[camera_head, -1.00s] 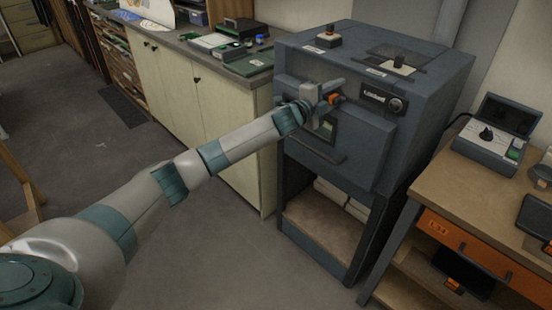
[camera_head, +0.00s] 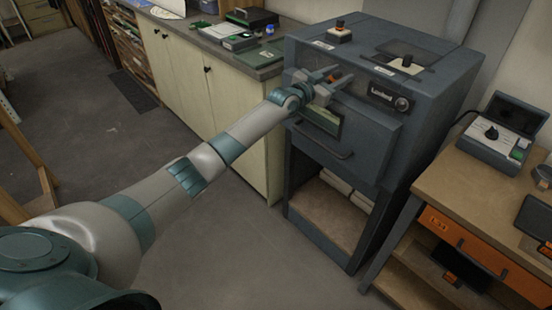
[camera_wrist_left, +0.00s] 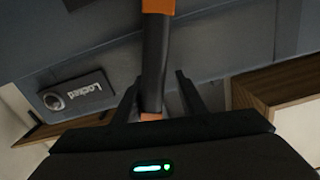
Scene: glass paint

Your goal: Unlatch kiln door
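The kiln (camera_head: 365,150) is a dark blue-grey box on a stand. Its front door has a bar handle (camera_head: 325,140) and a small window (camera_head: 321,117). The latch handle, black with orange parts, shows in the wrist view (camera_wrist_left: 154,62); its orange part shows in the head view (camera_head: 334,76). A label beside it (camera_wrist_left: 85,95) reads "Locked". My left gripper (camera_wrist_left: 158,90) is open, with one finger on each side of the latch handle. A gap shows on the right finger's side; contact at the left finger is unclear. My right gripper is out of view.
A cabinet with a green-grey counter (camera_head: 262,58) stands left of the kiln. A wooden workbench (camera_head: 450,180) with a control box (camera_head: 497,137) stands to the right. The floor (camera_head: 215,235) in front is clear.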

